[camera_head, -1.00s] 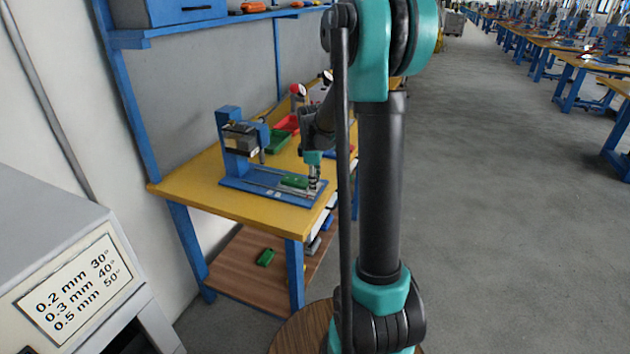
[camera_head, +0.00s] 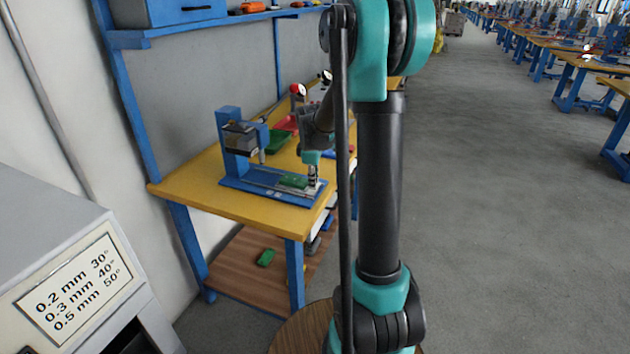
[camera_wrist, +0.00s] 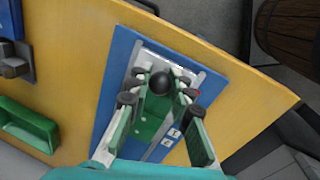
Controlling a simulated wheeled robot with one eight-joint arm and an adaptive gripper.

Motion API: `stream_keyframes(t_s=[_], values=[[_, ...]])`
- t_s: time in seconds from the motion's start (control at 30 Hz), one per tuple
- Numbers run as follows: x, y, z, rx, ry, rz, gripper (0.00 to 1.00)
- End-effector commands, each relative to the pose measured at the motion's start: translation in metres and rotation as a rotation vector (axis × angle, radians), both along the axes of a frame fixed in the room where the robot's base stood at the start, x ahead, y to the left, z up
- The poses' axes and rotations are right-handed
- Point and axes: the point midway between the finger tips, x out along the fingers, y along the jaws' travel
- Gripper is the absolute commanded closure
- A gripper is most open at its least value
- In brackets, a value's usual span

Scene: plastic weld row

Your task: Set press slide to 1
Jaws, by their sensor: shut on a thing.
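The press (camera_head: 232,150) stands on the yellow table, with a blue upright, a dark head and a long blue base plate (camera_head: 262,187). Its slide (camera_head: 292,181) carries a green block and sits toward the right end of the base. In the wrist view the green block (camera_wrist: 147,127) lies between my fingers, partly hidden by them. A round black knob (camera_wrist: 159,83) stands at the slide's end. My gripper (camera_wrist: 160,88) is shut on this knob; it also shows in the head view (camera_head: 313,175). Small white labels (camera_wrist: 171,137) mark the base; I cannot read them.
Green (camera_head: 277,141) and red (camera_head: 287,123) bins stand behind the press. A blue shelf (camera_head: 230,20) hangs above the table (camera_head: 200,203). A grey machine with a settings label (camera_head: 75,283) stands at the near left.

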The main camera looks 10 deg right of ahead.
Motion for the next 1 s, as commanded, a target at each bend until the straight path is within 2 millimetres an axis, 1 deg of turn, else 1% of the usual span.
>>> stream_keyframes(t_s=[0.2, 0.3, 0.4, 0.5, 0.77, 0.8, 0.97, 1.0], values=[[0.032, 0.044, 0.0, 0.0, -0.001, 0.007, 1.0], [0.046, 0.062, 0.0, 0.0, -0.001, 0.006, 1.0], [0.055, 0.074, 0.001, 0.001, -0.001, 0.003, 1.0], [0.058, 0.079, 0.0, 0.001, -0.002, 0.002, 1.0], [0.058, 0.08, 0.0, 0.0, -0.001, 0.001, 1.0], [0.058, 0.079, 0.001, 0.0, -0.001, 0.001, 0.79], [0.058, 0.079, 0.0, 0.0, -0.001, 0.001, 0.59], [0.058, 0.079, 0.0, 0.0, -0.001, 0.001, 0.58]])
